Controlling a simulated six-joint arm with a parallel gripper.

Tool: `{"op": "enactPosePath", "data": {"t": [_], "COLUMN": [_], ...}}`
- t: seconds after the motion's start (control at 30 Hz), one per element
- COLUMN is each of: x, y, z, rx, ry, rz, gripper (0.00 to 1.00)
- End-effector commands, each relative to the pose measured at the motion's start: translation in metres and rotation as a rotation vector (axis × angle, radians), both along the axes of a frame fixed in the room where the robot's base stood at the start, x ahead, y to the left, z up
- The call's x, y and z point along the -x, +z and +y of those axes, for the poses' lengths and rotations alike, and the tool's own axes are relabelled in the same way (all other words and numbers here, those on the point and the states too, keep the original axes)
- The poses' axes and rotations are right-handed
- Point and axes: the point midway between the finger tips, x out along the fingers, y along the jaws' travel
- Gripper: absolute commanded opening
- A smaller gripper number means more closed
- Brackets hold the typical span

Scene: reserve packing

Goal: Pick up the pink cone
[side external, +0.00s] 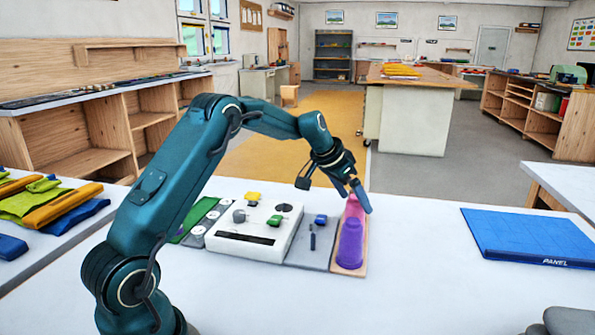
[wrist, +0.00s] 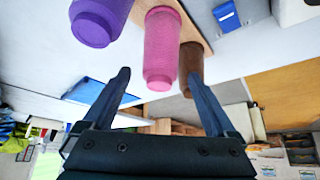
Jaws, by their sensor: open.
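The pink cone (side external: 353,206) stands on a wooden strip (side external: 362,262), behind the purple cone (side external: 349,246). My gripper (side external: 357,198) is open at the pink cone, with its fingers beside the cone's upper part in the side view. In the wrist view the pink cone (wrist: 162,48) appears between the two spread fingers of my gripper (wrist: 157,74). I cannot tell whether either finger touches it. The purple cone (wrist: 97,20) is at upper left there, and a brown cone (wrist: 190,63) shows partly behind the right finger. The brown cone is hidden in the side view.
A white panel device (side external: 250,236) with coloured knobs stands left of the strip. A grey plate (side external: 310,252) with a small blue part (side external: 320,219) lies between them. A blue panel mat (side external: 530,236) lies at right. Folded cloths (side external: 45,205) lie at left. The front tabletop is clear.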

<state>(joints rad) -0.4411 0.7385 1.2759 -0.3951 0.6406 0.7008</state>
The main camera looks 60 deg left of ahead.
Motion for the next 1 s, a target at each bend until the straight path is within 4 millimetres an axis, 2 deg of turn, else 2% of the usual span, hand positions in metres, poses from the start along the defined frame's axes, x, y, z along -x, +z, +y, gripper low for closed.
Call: {"op": "enactPosePath", "data": {"t": [0.2,0.5,0.53,0.67,0.7,0.77,1.0], "x": [-0.01,-0.011,-0.011,-0.011,-0.011,-0.011,-0.011], "y": [-0.015,-0.017,-0.017,-0.017,-0.017,-0.017,-0.016], "z": [0.0,0.0,0.0,0.0,0.0,0.0,0.0], "rx": [-0.001,-0.001,-0.001,-0.001,-0.001,-0.001,-0.001], "ry": [0.0,0.001,0.001,0.001,0.001,0.001,0.001], "rz": [-0.001,-0.001,-0.001,-0.001,-0.001,-0.001,-0.003], "gripper": [0.92,0.92,0.88,0.38,0.23,0.0,0.0]}}
